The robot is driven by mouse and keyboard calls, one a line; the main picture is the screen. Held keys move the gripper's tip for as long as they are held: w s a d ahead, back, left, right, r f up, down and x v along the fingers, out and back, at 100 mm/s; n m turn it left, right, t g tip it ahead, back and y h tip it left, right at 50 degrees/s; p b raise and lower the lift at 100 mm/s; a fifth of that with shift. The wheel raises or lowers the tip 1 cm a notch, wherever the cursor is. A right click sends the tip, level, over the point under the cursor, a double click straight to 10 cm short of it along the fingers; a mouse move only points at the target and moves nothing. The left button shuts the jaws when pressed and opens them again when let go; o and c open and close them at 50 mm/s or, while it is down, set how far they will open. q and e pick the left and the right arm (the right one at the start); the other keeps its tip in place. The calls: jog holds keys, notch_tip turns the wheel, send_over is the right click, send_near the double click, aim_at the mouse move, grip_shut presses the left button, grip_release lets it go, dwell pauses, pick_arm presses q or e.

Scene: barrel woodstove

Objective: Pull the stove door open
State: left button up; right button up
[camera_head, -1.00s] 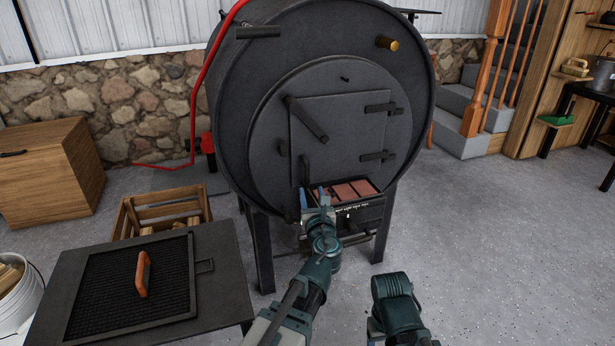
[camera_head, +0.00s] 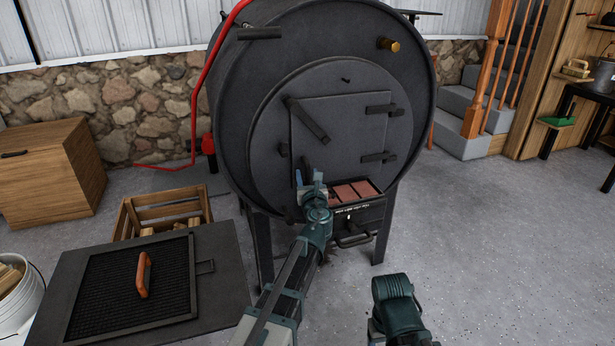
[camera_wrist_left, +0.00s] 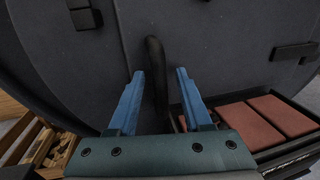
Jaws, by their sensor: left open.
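The square black stove door (camera_head: 345,130) is shut on the front of the round barrel stove (camera_head: 255,90). A long diagonal bar (camera_head: 308,120) sits at its upper left. My left gripper (camera_head: 308,178) is at the door's lower left corner, largely covering a small upright handle. In the left wrist view the dark handle (camera_wrist_left: 154,55) stands between the two blue open fingers (camera_wrist_left: 158,75). I see no finger closed on it. Hinge bars (camera_head: 382,109) are on the door's right side. Part of my right arm shows at the lower right; its gripper is not visible.
A ledge with red bricks (camera_head: 362,189) juts out below the door, close to the right of my left gripper. A black table (camera_head: 225,285) with a grate and an orange handle stands at left, before a wooden crate (camera_head: 165,207). The floor at right is clear.

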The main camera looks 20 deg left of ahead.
pick_arm(q)
grip_shut()
dwell(1.3)
